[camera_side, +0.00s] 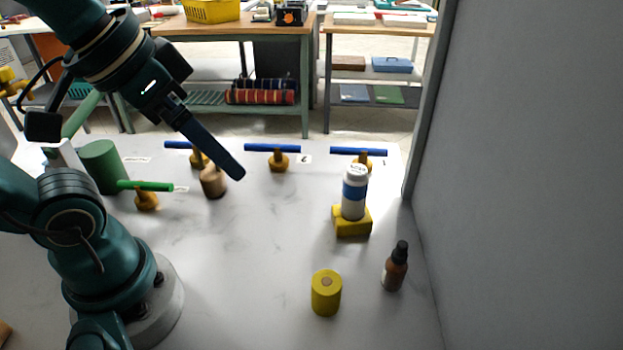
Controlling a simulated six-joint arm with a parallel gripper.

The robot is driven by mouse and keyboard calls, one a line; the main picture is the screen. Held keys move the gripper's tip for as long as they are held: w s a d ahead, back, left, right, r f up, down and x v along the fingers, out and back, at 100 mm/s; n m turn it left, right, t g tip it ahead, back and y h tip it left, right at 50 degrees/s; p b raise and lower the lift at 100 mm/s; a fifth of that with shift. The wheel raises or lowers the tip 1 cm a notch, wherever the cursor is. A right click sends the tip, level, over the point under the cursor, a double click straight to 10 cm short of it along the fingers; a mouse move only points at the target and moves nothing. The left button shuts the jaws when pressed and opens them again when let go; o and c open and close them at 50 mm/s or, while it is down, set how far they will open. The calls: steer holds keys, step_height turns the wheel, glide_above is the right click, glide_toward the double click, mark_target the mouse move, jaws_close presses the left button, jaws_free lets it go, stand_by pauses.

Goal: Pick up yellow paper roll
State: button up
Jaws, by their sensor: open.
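The yellow paper roll (326,295) stands upright on the grey-white table, toward the front right, with a brownish core showing on its top. My gripper (238,175) is in the upper left of the side view, raised above the table and well apart from the roll. It is open, with nothing seen between its fingers; one long dark finger shows clearly, and the other is hard to make out.
A brown dropper bottle (395,270) stands right of the roll. Behind it, a white-blue bottle (354,195) sits on a yellow block (351,227). Blue bars on yellow stands (280,160), a wooden cylinder (213,182) and a green cylinder (101,165) stand farther back. A grey wall (530,180) bounds the right.

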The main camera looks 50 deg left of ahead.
steer(key=d+f+n+g+h, duration=0.1)
steer(key=d+n+g+h, duration=0.1)
steer(key=d+g, duration=0.1)
steer(key=n+g+h, duration=0.7)
steer(key=n+h, duration=0.3)
steer(key=n, duration=0.2)
glide_above(332, 305)
steer(key=w+a, duration=0.1)
steer(key=a, duration=0.3)
steer(key=shift+h, duration=0.3)
steer(key=f, duration=1.7)
steer(key=shift+w+f, duration=0.15)
steer(key=shift+w, duration=0.05)
steer(key=shift+x, duration=2.6)
jaws_close()
